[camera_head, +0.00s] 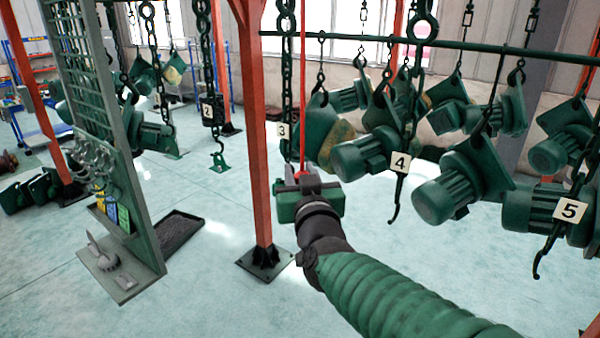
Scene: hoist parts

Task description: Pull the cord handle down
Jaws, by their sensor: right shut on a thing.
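A thin red cord (303,90) hangs down from the top of the view, beside the chain with the label 3. At its lower end is a small red handle (302,176). My right gripper (303,184) is shut on this handle, with its jaws covering most of it. My right arm reaches up to it from the lower right. My left gripper is out of view.
Chains hang close by, with labels 3 (283,130), 4 (400,162) and 5 (570,209). Green motors (450,190) hang to the right. A red post (256,130) stands just left of my gripper. A panel with tools (110,150) is at left.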

